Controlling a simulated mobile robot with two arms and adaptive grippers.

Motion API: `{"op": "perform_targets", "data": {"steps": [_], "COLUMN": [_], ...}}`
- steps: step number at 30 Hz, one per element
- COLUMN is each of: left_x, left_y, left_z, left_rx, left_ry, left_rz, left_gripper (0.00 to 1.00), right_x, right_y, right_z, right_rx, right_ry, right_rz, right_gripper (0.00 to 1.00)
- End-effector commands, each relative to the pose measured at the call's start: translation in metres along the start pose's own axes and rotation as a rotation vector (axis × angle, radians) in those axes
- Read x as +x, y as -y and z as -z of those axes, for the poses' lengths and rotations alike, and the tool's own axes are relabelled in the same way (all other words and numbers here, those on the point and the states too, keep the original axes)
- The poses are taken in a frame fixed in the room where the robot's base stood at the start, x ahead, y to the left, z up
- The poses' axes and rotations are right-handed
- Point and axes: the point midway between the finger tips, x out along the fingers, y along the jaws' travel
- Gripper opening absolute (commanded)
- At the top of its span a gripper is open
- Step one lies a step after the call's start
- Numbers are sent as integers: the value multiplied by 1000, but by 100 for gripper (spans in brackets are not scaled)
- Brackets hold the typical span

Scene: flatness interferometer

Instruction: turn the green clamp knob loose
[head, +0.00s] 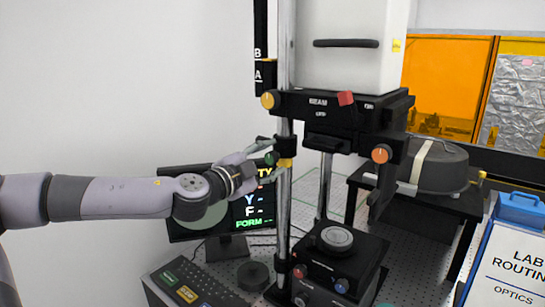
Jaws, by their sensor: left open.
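The green clamp knob (271,158) is a small dark green piece beside the chrome column (283,215), just left of a black clamp block and a yellow collar (285,163). My left gripper (268,161) comes in from the left and is open. One finger is above the knob and the other below it, near the column. The knob appears between the fingertips; I cannot tell whether they touch it. My right gripper is not in view.
A monitor (240,220) stands behind my left arm, with a keypad box (185,285) in front. The black beam unit (335,105) overhangs to the right. A stage with a round sample (336,238) sits below. A blue clipboard (520,210) is at far right.

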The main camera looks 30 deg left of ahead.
Motion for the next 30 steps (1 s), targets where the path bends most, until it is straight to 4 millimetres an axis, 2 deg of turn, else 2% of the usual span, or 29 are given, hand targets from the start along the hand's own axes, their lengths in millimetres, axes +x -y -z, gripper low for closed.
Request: {"op": "perform_targets", "data": {"steps": [7, 27, 30], "left_x": [0, 0, 0], "left_y": [0, 0, -1], "left_z": [1, 0, 0], "left_rx": [0, 0, 0], "left_ry": [-1, -1, -1], "left_rz": [0, -1, -1], "left_gripper": [46, 2, 0], "right_x": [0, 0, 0], "right_y": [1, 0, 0], "right_z": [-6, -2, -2], "right_rx": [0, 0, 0], "right_ry": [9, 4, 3], "right_rz": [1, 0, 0], "right_gripper": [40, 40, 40]}}
